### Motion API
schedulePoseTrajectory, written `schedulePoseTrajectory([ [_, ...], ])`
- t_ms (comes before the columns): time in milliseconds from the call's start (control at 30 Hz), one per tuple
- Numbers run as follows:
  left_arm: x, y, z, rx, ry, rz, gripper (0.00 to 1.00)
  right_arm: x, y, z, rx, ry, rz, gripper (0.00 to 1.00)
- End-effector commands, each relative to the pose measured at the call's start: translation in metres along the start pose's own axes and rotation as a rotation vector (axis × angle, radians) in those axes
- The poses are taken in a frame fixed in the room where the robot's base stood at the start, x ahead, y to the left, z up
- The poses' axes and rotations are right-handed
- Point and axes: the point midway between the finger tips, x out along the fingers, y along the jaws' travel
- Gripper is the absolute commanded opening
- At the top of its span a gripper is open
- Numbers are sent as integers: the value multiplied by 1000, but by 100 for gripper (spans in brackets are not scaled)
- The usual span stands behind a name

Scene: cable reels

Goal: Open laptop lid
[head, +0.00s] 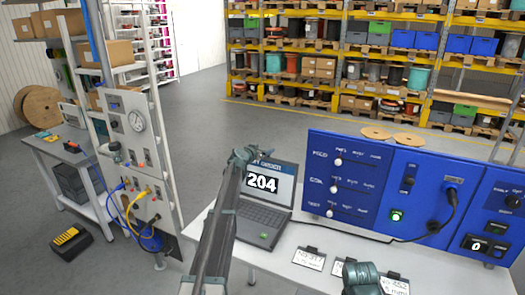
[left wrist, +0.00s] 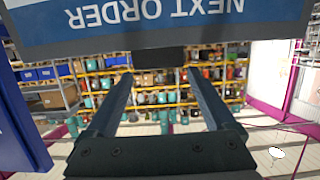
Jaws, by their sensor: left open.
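The laptop stands on the white table with its lid (head: 286,181) raised and its screen showing "204". Its dark keyboard base (head: 264,216) lies flat, its left part hidden behind my left arm. My left gripper (head: 241,156) is at the upper left of the lid, near its top edge. In the left wrist view the lid (left wrist: 200,40) appears upside down with "NEXT ORDER" across it. The open fingers of my left gripper (left wrist: 158,80) point toward the lid's edge, with nothing seen held. A grey part of my right arm shows at the bottom; its fingers are not visible.
A blue control panel (head: 355,184) stands right of the laptop, with a black cable (head: 375,238) running along the table. Labelled cards (head: 308,258) lie in front. A white equipment rack (head: 135,150) stands at left; open floor lies behind the table.

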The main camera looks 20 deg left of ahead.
Motion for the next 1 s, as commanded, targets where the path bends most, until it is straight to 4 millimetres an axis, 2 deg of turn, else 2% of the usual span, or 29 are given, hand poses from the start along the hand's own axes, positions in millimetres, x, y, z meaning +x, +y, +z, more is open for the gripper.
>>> schedulePoseTrajectory([
  [333,-2,0,0,1,-1,1,100,0,0,0,0,0,0,50],
  [533,-16,1,0,0,-1,0,100,-4,0,0,2,0,0,50],
  [767,-55,1,-1,0,-1,-1,100,-15,1,1,8,0,-1,50],
  [1000,-109,1,-1,0,-1,-1,100,-29,2,2,17,-1,-2,50],
])
